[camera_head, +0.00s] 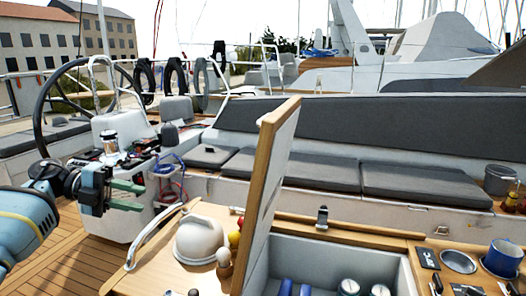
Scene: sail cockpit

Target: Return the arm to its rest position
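My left arm (25,222) comes in from the left edge, pale blue with a yellow band. Its gripper (136,196) points to the right, with two green fingers one above the other and a gap between them. It is open, and I see nothing between the fingers. In the picture it lies in front of the white steering pedestal and left of the wooden table. My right arm and gripper are not in view.
A raised lid (268,190) stands upright over an open locker (402,268) holding cans and blue items. A steering wheel (40,112) and curved metal rail (153,235) are near the arm.

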